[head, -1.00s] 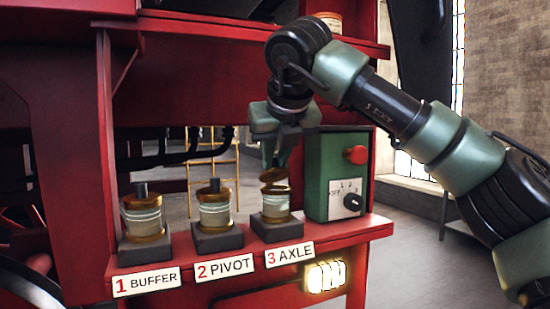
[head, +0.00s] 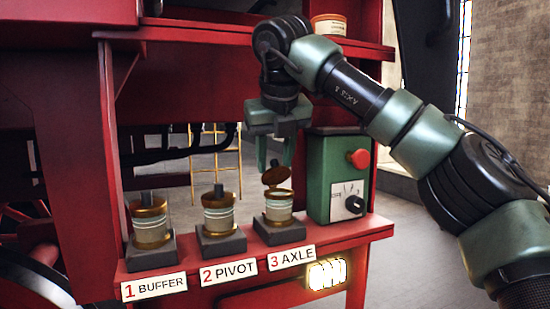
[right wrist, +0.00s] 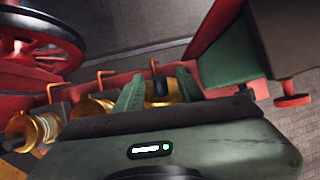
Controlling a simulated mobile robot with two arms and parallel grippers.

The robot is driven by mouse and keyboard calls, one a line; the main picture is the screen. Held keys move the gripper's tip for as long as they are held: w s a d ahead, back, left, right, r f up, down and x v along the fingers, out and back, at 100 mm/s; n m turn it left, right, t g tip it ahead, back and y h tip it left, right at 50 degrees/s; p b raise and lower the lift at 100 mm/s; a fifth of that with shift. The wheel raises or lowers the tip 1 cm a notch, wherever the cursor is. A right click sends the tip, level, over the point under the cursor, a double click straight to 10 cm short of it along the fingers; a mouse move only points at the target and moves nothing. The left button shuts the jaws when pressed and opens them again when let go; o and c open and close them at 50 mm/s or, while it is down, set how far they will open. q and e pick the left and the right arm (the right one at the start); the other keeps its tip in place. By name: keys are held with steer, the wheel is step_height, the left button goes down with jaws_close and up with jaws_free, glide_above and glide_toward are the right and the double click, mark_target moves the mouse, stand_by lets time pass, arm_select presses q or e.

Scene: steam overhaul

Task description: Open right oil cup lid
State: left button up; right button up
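The right oil cup (head: 279,210), above the "3 AXLE" label, is a pale glass cup with brass rings on a dark square base. Its brass lid (head: 275,176) is raised and tilted above the rim, with a gap showing beneath. My right gripper (head: 274,165) points down just above the lid, its two green fingers apart with nothing gripped. In the right wrist view the right cup (right wrist: 160,92) shows between the spread fingers, with a dark knob at its top. Whether a finger touches the lid is unclear. My left gripper is not in view.
The buffer cup (head: 150,222) and pivot cup (head: 219,213) stand left on the same red shelf (head: 375,230), lids down. A green control box (head: 335,178) with a red button (head: 359,158) and black dial stands close right. A tin (head: 328,25) sits on the upper ledge.

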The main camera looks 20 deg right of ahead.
steer(key=shift+s+r, duration=0.2)
steer(key=shift+r, duration=0.25)
steer(key=shift+s+a+r+b, duration=0.15)
steer(key=shift+s+r+b, duration=0.2)
steer(key=shift+r, duration=0.25)
steer(key=s+a+b, duration=0.3)
steer(key=s+b, duration=0.3)
steer(key=s, duration=0.6)
steer(key=shift+r+b, duration=0.2)
steer(key=shift+b, duration=0.2)
steer(key=shift+w+a, duration=0.1)
steer(key=shift+a, duration=0.05)
